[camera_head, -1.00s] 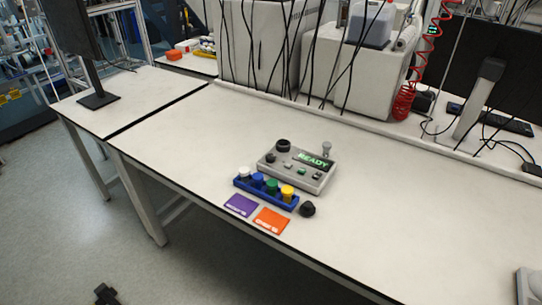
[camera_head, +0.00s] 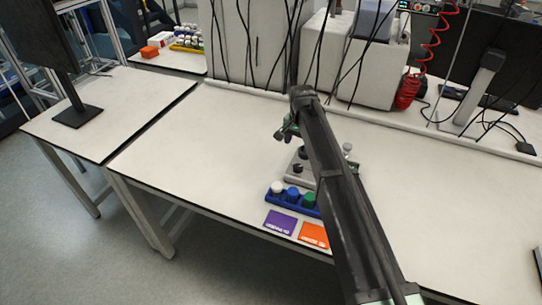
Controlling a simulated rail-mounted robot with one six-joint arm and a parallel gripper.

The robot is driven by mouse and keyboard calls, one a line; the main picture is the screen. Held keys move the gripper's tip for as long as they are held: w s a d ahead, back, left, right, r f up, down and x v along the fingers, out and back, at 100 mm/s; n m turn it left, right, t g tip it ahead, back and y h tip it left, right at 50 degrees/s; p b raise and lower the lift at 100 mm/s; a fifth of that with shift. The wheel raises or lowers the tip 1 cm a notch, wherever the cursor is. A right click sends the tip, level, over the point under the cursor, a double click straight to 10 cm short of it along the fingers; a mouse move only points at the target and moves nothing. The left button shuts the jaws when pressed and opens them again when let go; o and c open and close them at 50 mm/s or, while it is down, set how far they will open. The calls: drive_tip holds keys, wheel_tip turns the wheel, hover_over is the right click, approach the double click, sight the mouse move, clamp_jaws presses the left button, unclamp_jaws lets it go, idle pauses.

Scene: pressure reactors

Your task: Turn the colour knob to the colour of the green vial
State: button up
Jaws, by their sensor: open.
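The grey control box (camera_head: 295,179) stands on the white bench, partly covered by my arm; its READY display is hidden. A small dark knob (camera_head: 298,168) shows on its left part; I cannot tell whether this is the colour knob. The green vial (camera_head: 309,199) stands in the blue rack (camera_head: 273,197) in front of the box, just left of my arm. My gripper (camera_head: 284,132) is open and empty, appearing above the box's back left corner. Its fingers are small and dark here, and no contact can be made out.
White (camera_head: 276,187) and blue (camera_head: 293,193) vials share the rack. A purple card (camera_head: 280,222) and an orange card (camera_head: 314,235) lie in front. Hanging black cables (camera_head: 245,40) and machines line the back. The bench left of the box is clear.

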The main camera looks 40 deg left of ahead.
sight(299, 166)
drive_tip(key=shift+m, duration=0.5)
drive_tip(key=f+b, duration=0.7)
drive_tip(key=d+f+b, duration=0.1)
drive_tip(key=f+b, duration=0.3)
drive_tip(key=shift+d, duration=0.1)
drive_tip(key=shift+r, duration=0.1)
drive_tip(key=c, duration=0.9)
drive_tip(key=shift+c, duration=0.2)
